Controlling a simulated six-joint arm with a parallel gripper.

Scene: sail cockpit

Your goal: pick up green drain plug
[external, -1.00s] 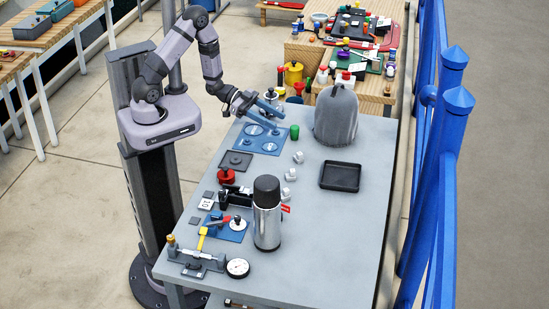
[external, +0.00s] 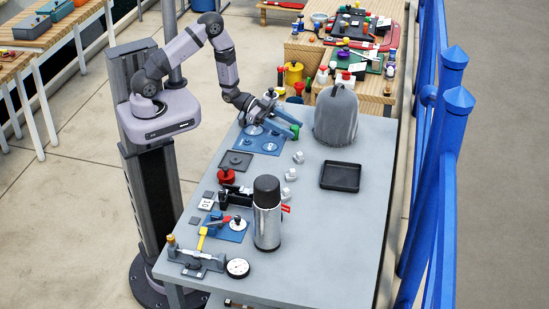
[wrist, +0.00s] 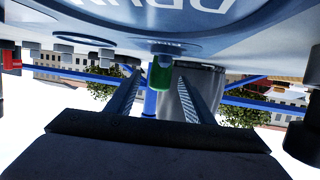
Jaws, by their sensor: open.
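The green drain plug (external: 295,131) stands on the grey table, to the right of a blue mat (external: 258,139) with round fittings. In the external view it is partly hidden by my gripper (external: 292,123), which is low over the table and beside it. In the wrist view, which looks inverted, the green plug (wrist: 160,73) shows between the two blue fingers of my gripper (wrist: 160,78), just ahead of their tips. The fingers are apart, with a visible space between each and the plug. I cannot tell whether they touch the table.
A grey covered dome (external: 336,115) stands close to the right of the plug. Small white pieces (external: 298,157) and a black tray (external: 340,176) lie nearer the front. A steel flask (external: 267,213) stands farther along. The table's right side is clear.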

